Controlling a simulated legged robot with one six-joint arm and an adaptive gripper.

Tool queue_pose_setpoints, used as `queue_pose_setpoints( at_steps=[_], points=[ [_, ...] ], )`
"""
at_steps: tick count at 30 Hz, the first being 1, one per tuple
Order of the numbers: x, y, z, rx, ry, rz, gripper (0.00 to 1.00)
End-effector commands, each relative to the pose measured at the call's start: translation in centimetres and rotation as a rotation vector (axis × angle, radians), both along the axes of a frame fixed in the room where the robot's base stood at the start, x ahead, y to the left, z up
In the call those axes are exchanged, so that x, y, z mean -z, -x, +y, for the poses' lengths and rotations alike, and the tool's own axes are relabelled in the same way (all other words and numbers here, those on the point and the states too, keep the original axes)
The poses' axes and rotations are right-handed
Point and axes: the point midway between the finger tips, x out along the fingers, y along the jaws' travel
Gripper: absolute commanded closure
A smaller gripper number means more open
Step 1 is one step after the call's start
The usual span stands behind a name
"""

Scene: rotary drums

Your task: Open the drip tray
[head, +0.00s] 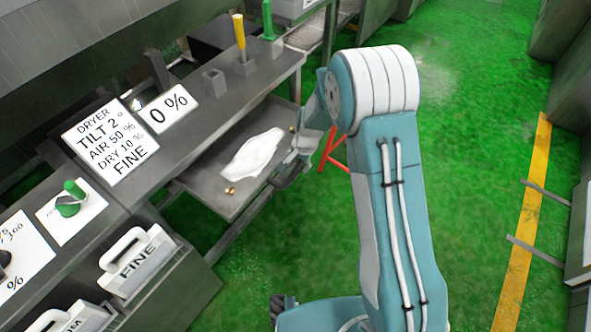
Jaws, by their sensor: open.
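The drip tray (205,181) is a shallow grey metal tray under the bench on the left. It sticks out from below the bench top, and a white patch (254,153) and small brass-coloured bits lie in it. A dark handle (291,172) runs along its front edge. My gripper (290,170) is at that handle, at the tray's right side. Its fingers are small and partly hidden by my wrist, and it is open. I cannot tell whether the fingers touch the handle.
On the bench are a sign reading TILT, AIR and DRY (110,141), a 0 % sign (166,108), a green knob (70,203), a yellow lever (240,38) and a green lever (268,20). Green floor (455,130) is clear at right.

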Motion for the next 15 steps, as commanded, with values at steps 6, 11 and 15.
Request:
queue_pose_setpoints(
  at_steps=[6, 11, 15],
  points=[
    [-3.9, 0.4, -0.7, 0.001, -0.001, -0.002, 0.31],
    [-5.1, 0.6, -0.9, 0.002, 0.000, 0.000, 0.31],
    [-5.2, 0.6, -0.9, 0.001, 0.001, 0.001, 0.31]
  ],
)
